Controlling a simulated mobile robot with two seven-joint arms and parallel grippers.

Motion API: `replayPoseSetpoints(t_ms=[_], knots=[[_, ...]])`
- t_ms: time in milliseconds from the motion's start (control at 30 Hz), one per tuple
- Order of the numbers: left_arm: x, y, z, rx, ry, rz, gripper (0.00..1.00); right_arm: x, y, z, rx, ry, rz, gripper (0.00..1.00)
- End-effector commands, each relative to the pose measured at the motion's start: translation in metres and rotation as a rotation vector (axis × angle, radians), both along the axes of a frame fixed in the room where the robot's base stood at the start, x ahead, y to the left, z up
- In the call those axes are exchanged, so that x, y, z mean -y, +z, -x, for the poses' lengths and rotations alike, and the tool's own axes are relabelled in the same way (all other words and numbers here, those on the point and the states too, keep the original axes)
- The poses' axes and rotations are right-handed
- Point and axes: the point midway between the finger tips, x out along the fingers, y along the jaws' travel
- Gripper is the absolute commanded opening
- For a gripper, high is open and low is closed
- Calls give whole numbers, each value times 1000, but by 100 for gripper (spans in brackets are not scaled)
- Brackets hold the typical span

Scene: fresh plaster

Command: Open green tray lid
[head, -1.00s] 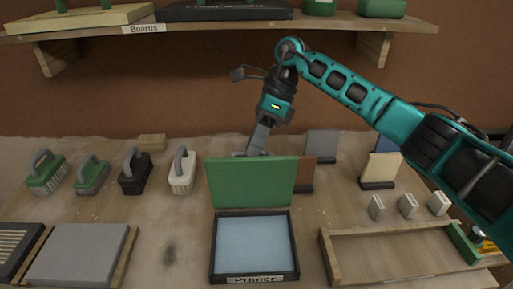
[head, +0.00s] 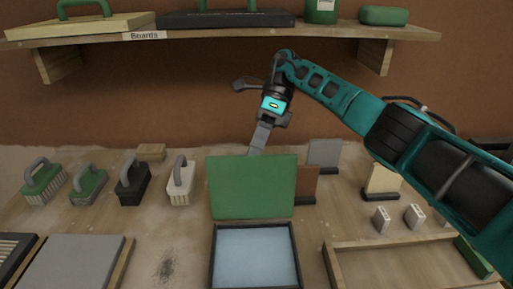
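The green tray lid (head: 252,187) stands upright, tilted open at the back edge of the dark-framed tray. The tray (head: 212,258) shows a pale blue inside and lies open in front of the lid. My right arm comes in from the right, and its gripper (head: 258,142) is just behind the lid's top edge. The gripper's fingertips are hidden by the lid, so I cannot tell whether it is open or shut, or whether it touches the lid. My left gripper is not in view.
Several brushes (head: 132,181) stand at the left. A grey board (head: 72,262) lies front left. A wooden tray (head: 400,244) and small blocks (head: 414,216) are at right, with upright plates (head: 324,153) behind. A shelf (head: 220,32) with boards and green containers runs above.

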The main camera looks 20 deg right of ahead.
Motion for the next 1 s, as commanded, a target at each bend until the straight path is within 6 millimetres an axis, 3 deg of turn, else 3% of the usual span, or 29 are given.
replayPoseSetpoints(t_ms=[33,367,400,633,1000], knots=[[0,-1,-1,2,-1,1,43,0,-12,4,-19,10,14,0],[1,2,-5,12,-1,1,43,0,-12,4,-19,10,14,0],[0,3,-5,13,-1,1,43,0,-12,4,-19,10,14,16],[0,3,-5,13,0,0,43,0,-9,3,-16,6,9,38],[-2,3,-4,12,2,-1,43,0,-6,2,-13,2,5,40]])
